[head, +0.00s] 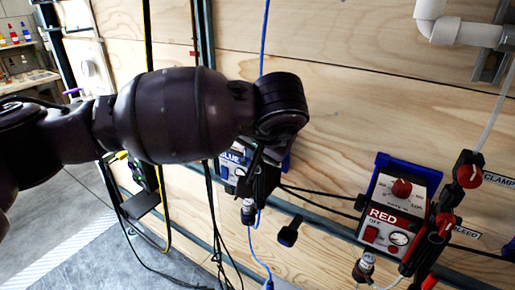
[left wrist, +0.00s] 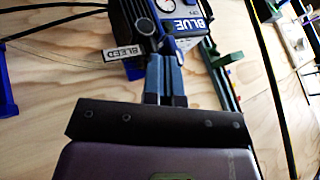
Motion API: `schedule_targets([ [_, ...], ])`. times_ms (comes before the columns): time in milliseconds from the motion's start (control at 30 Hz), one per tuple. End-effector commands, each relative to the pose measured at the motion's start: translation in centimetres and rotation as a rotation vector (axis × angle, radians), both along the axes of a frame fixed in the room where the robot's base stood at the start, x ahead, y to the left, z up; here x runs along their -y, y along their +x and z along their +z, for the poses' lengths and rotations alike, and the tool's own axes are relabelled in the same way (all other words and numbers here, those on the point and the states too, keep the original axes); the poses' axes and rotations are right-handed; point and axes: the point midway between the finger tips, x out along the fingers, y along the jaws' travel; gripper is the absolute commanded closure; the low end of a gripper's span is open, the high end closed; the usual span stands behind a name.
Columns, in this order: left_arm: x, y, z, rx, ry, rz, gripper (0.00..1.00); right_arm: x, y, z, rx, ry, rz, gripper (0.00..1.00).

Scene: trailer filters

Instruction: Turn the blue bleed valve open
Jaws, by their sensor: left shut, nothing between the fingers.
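The blue filter unit (head: 232,160), with a "BLUE" label, is mounted on the wooden wall and mostly hidden behind my left arm in the head view. In the left wrist view the unit (left wrist: 185,22) fills the top, upside down, with a gauge and a "BLEED" label (left wrist: 125,50) on its left. The bleed valve itself cannot be clearly made out; dark parts beside the label may belong to it. My left gripper (head: 250,190) is in front of the unit. In the left wrist view its fingers (left wrist: 166,75) are shut and empty, pointing at the unit near the label.
A red filter unit (head: 396,205) hangs to the right, with red valves beside "CLAMP" and "BLEED" labels. Cables and a blue hose (head: 256,262) hang below the blue unit. A dark rail runs along the wall. White pipe (head: 460,30) is at top right.

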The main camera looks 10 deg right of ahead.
Motion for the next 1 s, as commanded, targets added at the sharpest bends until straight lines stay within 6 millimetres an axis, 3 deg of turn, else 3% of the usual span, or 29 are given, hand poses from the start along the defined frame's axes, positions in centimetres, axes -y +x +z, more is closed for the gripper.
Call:
schedule_targets([
  [467, -0.2, 0.2, 0.2, -0.056, -0.056, 0.001, 1.0, -0.2, 1.0, 0.3, 0.023, 0.001, 0.006, 0.45],
  [1000, -0.4, 0.4, 0.5, -0.092, -0.094, 0.001, 1.0, 0.0, -0.1, -1.0, -0.005, 0.0, 0.0, 0.45],
])
